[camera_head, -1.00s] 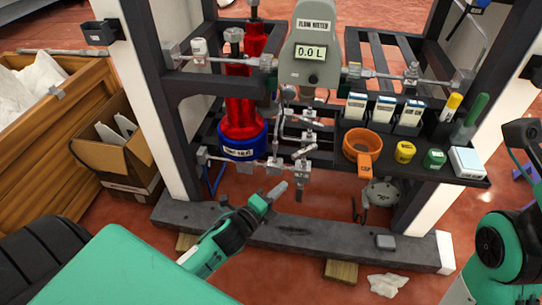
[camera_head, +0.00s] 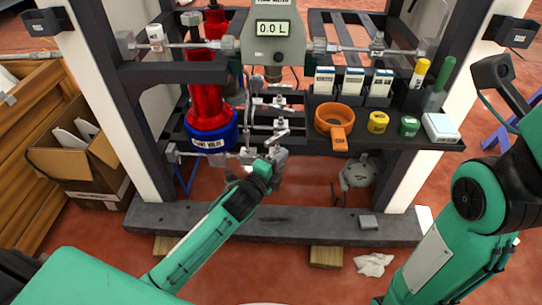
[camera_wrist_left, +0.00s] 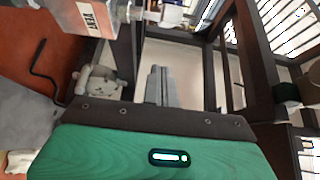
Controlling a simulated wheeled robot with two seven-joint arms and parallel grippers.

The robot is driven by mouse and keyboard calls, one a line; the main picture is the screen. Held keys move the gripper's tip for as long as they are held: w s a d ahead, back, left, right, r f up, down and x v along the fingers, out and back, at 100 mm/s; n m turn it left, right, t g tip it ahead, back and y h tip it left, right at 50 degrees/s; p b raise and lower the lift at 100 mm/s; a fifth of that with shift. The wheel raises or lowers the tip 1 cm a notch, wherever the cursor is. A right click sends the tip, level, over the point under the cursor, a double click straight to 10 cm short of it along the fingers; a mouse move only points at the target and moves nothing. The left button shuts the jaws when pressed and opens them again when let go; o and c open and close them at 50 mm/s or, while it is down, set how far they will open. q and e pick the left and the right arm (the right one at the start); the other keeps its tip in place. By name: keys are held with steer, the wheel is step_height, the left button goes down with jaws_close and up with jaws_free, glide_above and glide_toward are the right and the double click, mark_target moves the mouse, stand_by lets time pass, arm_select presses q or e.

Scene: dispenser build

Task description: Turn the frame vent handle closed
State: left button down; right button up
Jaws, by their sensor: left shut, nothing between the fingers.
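The frame carries small metal vent pipework (camera_head: 262,105) with several valve fittings below the flow meter. A slim metal lever (camera_head: 277,135) shows just above my left gripper; I cannot tell for sure whether it is the vent handle or how it is turned. My left gripper (camera_head: 276,153) is at the lower end of this pipework, fingers together and nothing held. In the left wrist view its shut grey fingers (camera_wrist_left: 162,86) point away, with a labelled metal block (camera_wrist_left: 92,16) above left. Contact with the handle cannot be made out.
The flow meter (camera_head: 273,40) reads 0.0 L. A red bottle with a blue base (camera_head: 211,140) stands left of the pipework. The shelf right holds an orange ring holder (camera_head: 333,117), a yellow cap (camera_head: 378,122) and small boxes. A dark beam (camera_head: 300,226) crosses below.

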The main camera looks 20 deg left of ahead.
mark_target(277, 140)
arm_select(q)
steer(key=a, duration=0.1)
steer(key=w+a+b, duration=0.1)
steer(key=a, duration=0.1)
steer(key=shift+w+a+b, duration=0.3)
steer(key=shift+w+b, duration=0.05)
steer(key=shift+b, duration=0.05)
steer(key=shift+a+p, duration=0.2)
steer(key=shift+p, duration=0.45)
